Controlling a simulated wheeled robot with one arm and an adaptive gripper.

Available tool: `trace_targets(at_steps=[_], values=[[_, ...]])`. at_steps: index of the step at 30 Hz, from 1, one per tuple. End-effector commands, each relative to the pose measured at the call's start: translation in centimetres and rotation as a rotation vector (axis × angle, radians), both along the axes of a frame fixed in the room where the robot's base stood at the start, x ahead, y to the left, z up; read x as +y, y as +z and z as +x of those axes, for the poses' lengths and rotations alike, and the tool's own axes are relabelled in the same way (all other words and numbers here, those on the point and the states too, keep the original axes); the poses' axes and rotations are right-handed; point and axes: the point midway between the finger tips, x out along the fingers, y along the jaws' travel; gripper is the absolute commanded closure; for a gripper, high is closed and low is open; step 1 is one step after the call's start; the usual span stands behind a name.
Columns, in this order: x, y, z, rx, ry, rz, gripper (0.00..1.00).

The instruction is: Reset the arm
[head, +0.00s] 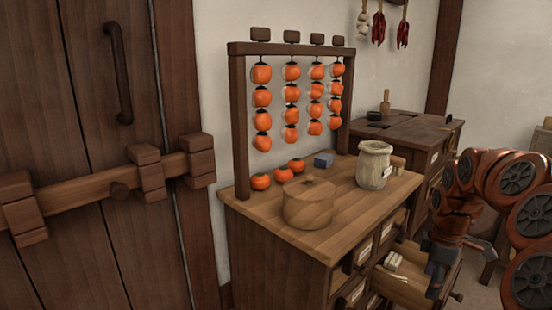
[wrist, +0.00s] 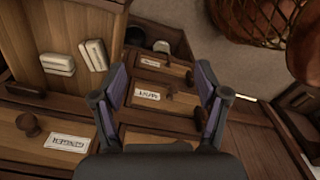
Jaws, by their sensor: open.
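My gripper (head: 440,272) is at the lower right of the head view, in front of the wooden cabinet (head: 275,262) and beside its open drawer (head: 408,290). In the wrist view my gripper (wrist: 162,98) has its two fingers spread apart with nothing between them. Labelled drawer fronts (wrist: 165,95) lie beyond the fingers. The open drawer also shows at the upper left of the wrist view (wrist: 88,85), with pale blocks (wrist: 92,55) in it. My arm curves in from the right edge of the head view.
On the cabinet top stand a round lidded wooden box (head: 308,205), a pale jar (head: 374,165), a small blue block (head: 323,160) and several loose persimmons (head: 260,181). A rack (head: 290,48) of hanging persimmons rises behind. A barred door (head: 105,100) is left. A basket (wrist: 258,20) stands on the floor.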

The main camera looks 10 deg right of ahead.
Motion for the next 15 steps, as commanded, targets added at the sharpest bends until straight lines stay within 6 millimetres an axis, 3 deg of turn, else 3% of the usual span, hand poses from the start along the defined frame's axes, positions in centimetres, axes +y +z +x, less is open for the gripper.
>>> trace_targets(at_steps=[8, 15], values=[[6.4, 5.2, -0.7, 0.005, -0.057, 0.012, 0.26], [14.7, 11.6, -4.1, 0.031, -0.19, 0.014, 0.26]])
